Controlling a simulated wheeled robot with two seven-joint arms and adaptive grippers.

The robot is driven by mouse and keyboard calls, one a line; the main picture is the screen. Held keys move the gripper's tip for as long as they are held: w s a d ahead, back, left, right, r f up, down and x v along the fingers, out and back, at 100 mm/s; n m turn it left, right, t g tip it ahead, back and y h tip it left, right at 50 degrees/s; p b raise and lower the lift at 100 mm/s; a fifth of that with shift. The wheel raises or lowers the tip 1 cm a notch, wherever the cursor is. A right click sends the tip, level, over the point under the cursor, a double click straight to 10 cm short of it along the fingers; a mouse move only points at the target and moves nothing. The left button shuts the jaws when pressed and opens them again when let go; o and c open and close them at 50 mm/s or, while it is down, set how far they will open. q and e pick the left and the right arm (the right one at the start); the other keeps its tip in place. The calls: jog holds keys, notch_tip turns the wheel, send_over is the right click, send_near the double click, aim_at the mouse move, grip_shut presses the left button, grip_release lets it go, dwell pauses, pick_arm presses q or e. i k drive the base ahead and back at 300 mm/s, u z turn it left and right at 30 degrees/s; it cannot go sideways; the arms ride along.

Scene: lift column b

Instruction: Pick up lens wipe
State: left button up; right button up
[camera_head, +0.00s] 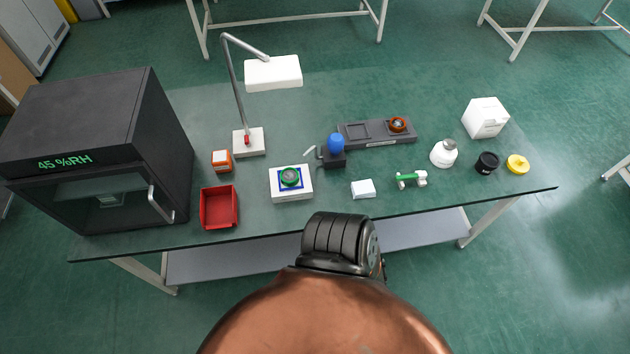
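A small white folded block (363,189), which looks like the lens wipe, lies near the front middle of the glass-topped table (420,222). It sits flat and apart from its neighbours, between a white device with a green round part (291,182) and a small green-and-white tool (411,180). A larger white box (485,118) stands at the back right; I cannot tell what it holds. Neither of my grippers shows in the head view. A part of my own body covers the bottom middle, just in front of the table edge.
A dark humidity cabinet (95,125) fills the left end. A lamp (272,73), orange box (221,161), red tray (219,225), blue-topped blower (335,145), grey tray (350,143), white bottle (444,153), black jar (487,163) and yellow cap (518,164) stand around.

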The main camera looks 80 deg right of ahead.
aim_at(364, 189)
jog(key=i, duration=1.1)
jog(key=z, duration=2.1)
